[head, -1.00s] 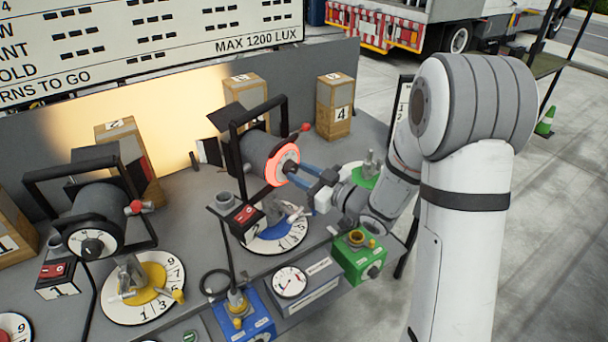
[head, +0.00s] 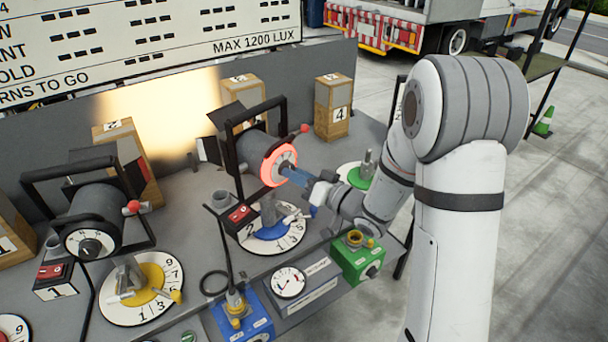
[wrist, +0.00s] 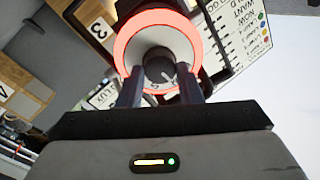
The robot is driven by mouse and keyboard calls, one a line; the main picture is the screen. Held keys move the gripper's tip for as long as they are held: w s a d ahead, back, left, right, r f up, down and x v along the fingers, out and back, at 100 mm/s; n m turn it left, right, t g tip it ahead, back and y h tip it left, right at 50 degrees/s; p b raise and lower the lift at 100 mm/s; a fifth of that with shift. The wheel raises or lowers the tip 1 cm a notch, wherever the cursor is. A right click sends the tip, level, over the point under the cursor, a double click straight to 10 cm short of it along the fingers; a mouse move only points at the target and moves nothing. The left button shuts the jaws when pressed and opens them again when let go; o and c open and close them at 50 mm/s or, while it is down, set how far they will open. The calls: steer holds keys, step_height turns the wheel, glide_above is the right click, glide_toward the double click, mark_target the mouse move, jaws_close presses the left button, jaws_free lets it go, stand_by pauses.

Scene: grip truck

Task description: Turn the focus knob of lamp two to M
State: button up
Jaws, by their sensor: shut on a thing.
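The lamp (head: 256,150) in the middle of the bench has a glowing red ring around its white rear dial. The dark focus knob (wrist: 158,69) sits at the centre of that dial in the wrist view, with a pale pointer line; the dial letters are too small to read. My gripper (head: 292,175) reaches the lamp's rear from the right. Its two fingers (wrist: 158,80) are shut on the knob, one on each side.
Another lamp (head: 97,215) stands to the left. A numbered turntable with a blue centre (head: 290,238) lies below the lit lamp, and a green box (head: 357,262) stands below my wrist. Boxes, including one marked 4 (head: 334,105), stand behind.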

steer(key=shift+w+r+m, duration=0.1)
steer(key=shift+r+m, duration=0.1)
steer(key=shift+m, duration=0.6)
steer(key=o, duration=0.9)
steer(key=shift+a+f, duration=0.15)
steer(key=shift+o, duration=0.4)
steer(key=b+v, duration=0.2)
steer(key=v, duration=0.6)
steer(key=shift+w, duration=0.15)
